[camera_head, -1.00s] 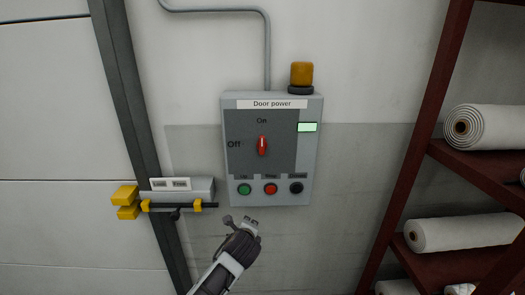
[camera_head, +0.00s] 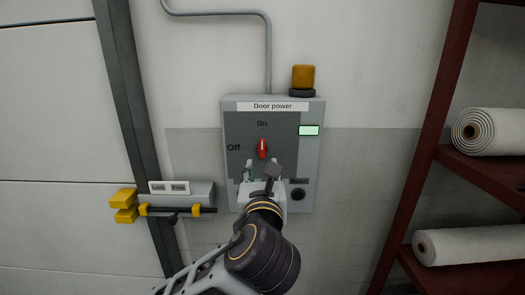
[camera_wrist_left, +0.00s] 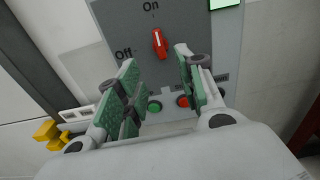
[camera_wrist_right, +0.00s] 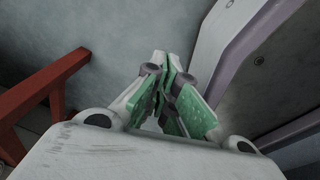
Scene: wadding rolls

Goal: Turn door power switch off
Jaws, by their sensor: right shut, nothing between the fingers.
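The red door power switch (camera_head: 262,148) sits on the grey Door power box (camera_head: 315,170) on the wall. Its handle is upright with its white mark toward On; Off is labelled to its left. It also shows in the left wrist view (camera_wrist_left: 159,43). My left gripper (camera_head: 263,168) is just below the switch, in front of the box. In the left wrist view its green-padded fingers (camera_wrist_left: 158,72) are spread with nothing between them, and the switch is beyond the tips. My right gripper (camera_wrist_right: 165,62) shows only in its wrist view, with its fingers together and empty.
A green button (camera_wrist_left: 154,106) and red button (camera_wrist_left: 183,101) lie below the switch. An orange lamp (camera_head: 303,76) tops the box. A yellow-ended latch (camera_head: 125,205) is at the left. A dark red shelf (camera_head: 420,150) with white rolls (camera_head: 490,131) stands at the right.

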